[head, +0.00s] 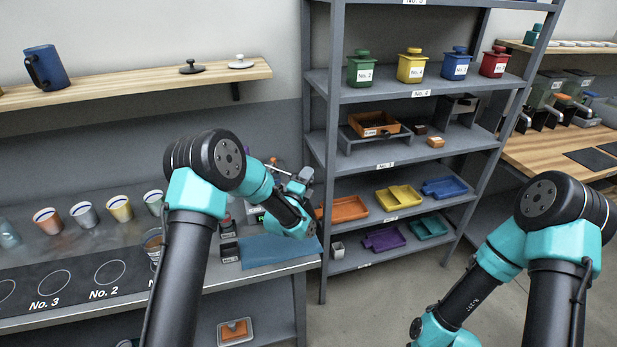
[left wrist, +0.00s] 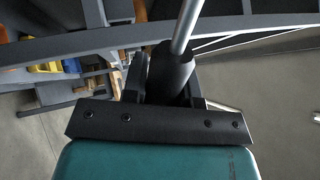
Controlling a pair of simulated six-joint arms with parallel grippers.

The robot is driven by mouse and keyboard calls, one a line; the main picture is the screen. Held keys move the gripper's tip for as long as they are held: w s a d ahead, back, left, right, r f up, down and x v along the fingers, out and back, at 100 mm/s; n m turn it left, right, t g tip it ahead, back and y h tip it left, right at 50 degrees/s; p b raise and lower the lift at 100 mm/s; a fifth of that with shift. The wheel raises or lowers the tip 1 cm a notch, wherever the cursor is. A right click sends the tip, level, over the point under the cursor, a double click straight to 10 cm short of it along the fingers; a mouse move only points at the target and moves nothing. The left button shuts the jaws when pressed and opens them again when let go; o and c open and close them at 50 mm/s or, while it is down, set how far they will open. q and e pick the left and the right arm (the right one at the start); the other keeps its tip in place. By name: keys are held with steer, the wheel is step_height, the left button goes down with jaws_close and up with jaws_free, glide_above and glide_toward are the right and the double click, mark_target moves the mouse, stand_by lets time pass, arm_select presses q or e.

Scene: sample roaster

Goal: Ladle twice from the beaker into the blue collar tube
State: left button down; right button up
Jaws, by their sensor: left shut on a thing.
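My left gripper (head: 300,183) is above the right end of the grey bench, partly hidden by its own wrist. In the left wrist view its jaws (left wrist: 168,88) are shut on the dark grip of a ladle (left wrist: 187,26). A thin metal shaft runs up from this grip; the ladle's bowl is out of view. A clear vessel with brownish contents (head: 153,240), possibly the beaker, stands on the bench, partly hidden by my left arm. I cannot make out the blue collar tube. My right arm shows at lower right, but its gripper is out of view.
A grey shelf rack (head: 327,120) stands close behind the left gripper.

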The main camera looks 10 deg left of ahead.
arm_select(q)
steer(key=shift+r, duration=0.15)
steer(key=shift+w+a+r+n+y, duration=0.55)
steer(key=shift+a+r+n+y, duration=1.6)
steer(key=shift+r+n, duration=3.15)
steer(key=w+a+r+n+g+y, duration=0.2)
steer(key=a+r+n, duration=0.5)
steer(key=a+n, duration=0.5)
steer(key=shift+w+a+n+y, duration=0.2)
steer(key=shift+w+n+y, duration=0.5)
steer(key=shift+y, duration=0.15)
